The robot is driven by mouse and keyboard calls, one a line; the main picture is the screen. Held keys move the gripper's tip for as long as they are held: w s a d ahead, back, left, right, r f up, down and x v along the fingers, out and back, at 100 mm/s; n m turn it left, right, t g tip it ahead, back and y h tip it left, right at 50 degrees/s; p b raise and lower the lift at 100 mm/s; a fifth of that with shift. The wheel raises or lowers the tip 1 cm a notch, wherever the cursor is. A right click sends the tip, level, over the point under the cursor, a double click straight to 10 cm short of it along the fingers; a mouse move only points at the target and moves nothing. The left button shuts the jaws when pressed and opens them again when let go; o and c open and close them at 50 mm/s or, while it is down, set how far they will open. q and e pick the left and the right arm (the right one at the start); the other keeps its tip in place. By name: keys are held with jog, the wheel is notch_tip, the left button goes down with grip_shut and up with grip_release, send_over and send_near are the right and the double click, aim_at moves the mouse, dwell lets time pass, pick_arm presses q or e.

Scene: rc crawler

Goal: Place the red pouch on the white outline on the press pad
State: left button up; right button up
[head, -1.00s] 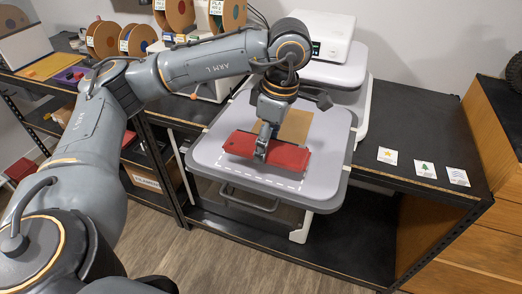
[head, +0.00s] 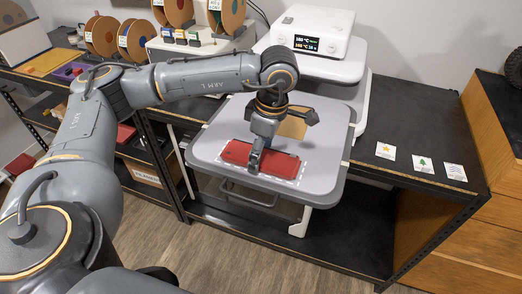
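The red pouch (head: 283,165) is low over the grey press pad (head: 225,125) and looks flat on it, inside the dashed white outline (head: 303,171). Dashes show along its near side and right end; the far side of the outline is hidden. My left gripper (head: 255,163) reaches down from above onto the pouch, left of its middle. Its fingers look shut on the pouch, though the far finger is hidden. My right gripper is out of view.
Three cards, star (head: 386,151), tree (head: 422,164) and waves (head: 455,172), lie on the black bench at right. Filament spools (head: 138,41) stand back left.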

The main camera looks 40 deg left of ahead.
aim_at(265, 156)
pick_arm(q)
jog(key=shift+o, duration=0.2)
jog(key=shift+r, duration=0.1)
jog(key=shift+r, duration=0.15)
jog(key=shift+w+d+r, duration=0.1)
jog(key=shift+r, duration=0.15)
jog(key=r, duration=0.1)
jog(key=r+b, duration=0.1)
jog(key=r, duration=0.3)
jog(key=shift+w+d+b, duration=0.1)
jog(key=shift+d+b, duration=0.2)
jog(key=shift+d, duration=0.1)
notch_tip(265, 156, up, 6)
jog(key=shift+d+r, duration=0.15)
jog(key=shift+d, duration=0.25)
